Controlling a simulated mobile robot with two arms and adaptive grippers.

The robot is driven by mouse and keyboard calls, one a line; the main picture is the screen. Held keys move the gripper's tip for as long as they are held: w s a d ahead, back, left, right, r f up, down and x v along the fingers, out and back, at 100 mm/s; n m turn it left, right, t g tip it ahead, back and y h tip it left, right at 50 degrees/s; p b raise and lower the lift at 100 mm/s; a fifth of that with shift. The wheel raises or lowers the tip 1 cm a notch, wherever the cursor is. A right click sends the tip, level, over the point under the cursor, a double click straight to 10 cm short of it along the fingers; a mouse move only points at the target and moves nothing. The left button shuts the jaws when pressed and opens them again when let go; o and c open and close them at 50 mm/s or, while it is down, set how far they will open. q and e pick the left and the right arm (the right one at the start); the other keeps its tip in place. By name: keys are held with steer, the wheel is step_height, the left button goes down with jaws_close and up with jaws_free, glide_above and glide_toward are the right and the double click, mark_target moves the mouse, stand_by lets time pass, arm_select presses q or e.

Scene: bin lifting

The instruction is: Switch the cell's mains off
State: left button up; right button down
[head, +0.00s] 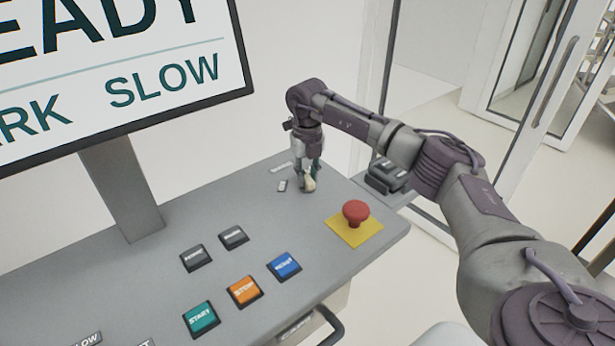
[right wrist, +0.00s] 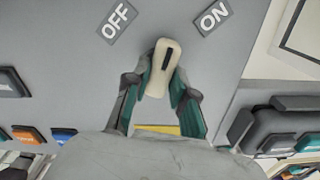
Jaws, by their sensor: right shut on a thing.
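The mains switch is a cream rotary knob (right wrist: 156,84) with a dark pointer line, on the grey console top; it also shows small in the head view (head: 308,184). Its pointer end lies between the OFF label (right wrist: 116,20) and the ON label (right wrist: 213,17), leaning slightly toward ON. My right gripper (right wrist: 160,88) has its two fingers on either side of the knob, shut on it. In the head view my right gripper (head: 308,178) reaches down to the console's far end. My left gripper is out of view.
A red emergency-stop button (head: 355,211) on a yellow plate stands nearer than the knob. Coloured START (head: 201,318), STOP (head: 244,291) and blue (head: 284,266) buttons lie at the front. A large screen (head: 110,60) stands at left. A dark device (head: 386,178) sits beyond the console's right edge.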

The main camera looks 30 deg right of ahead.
mark_target(307, 177)
steer(key=n+b, duration=0.1)
steer(key=n, duration=0.5)
steer(key=n+b, duration=0.1)
steer(key=n, duration=0.5)
steer(key=shift+w+r, duration=0.1)
stand_by(0.6)
steer(key=c, duration=1)
jaws_free()
steer(key=shift+o, duration=0.2)
step_height(307, 177, up, 12)
